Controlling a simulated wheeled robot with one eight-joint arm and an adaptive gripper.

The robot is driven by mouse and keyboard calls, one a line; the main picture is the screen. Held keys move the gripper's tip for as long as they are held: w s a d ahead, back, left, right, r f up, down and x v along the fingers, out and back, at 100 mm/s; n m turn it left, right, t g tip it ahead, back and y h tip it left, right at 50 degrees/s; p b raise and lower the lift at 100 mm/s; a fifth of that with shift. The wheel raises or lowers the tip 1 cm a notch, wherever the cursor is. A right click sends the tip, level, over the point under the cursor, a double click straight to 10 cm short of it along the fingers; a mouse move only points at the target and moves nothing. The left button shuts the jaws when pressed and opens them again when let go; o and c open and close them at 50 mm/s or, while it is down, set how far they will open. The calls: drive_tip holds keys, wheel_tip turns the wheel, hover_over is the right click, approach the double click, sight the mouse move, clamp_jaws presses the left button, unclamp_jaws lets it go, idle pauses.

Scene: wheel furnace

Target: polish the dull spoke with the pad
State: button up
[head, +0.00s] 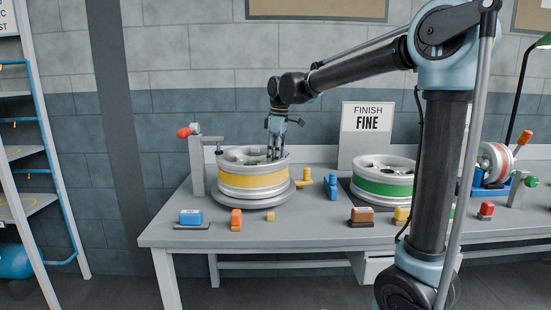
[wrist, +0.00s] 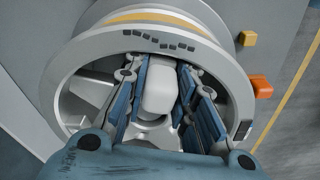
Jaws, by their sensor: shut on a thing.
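The wheel with the yellow band (head: 252,178) lies flat on a round grey stand on the bench. It also fills much of the wrist view, with its grey rim (wrist: 60,62) around my gripper. My gripper (head: 275,155) points down into the wheel. In the wrist view its blue fingers (wrist: 160,105) are shut on a pale rounded block (wrist: 159,88), which looks like the pad. A grey spoke (wrist: 92,88) shows left of the fingers. My fingers hide much of the wheel's inside. I cannot tell which spoke is dull or whether the block touches one.
A clamp post with a red knob (head: 184,132) stands left of the wheel. A blue block (head: 190,217), an orange piece (head: 236,219) and a brown block (head: 361,216) lie along the front. A green-banded wheel (head: 382,187) sits to the right, before a FINISH FINE sign (head: 366,124).

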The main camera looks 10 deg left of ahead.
drive_tip(key=shift+a, duration=0.3)
drive_tip(key=shift+d+f, duration=0.1)
drive_tip(key=shift+d, duration=0.45)
drive_tip(key=shift+a+r, duration=0.2)
drive_tip(key=shift+a, duration=0.1)
drive_tip(key=shift+r, duration=4.45)
drive_tip(key=shift+r, duration=0.1)
drive_tip(key=shift+r, duration=0.25)
drive_tip(key=shift+f, duration=4.5)
drive_tip(key=shift+f, duration=0.4)
drive_tip(key=shift+a, duration=0.15)
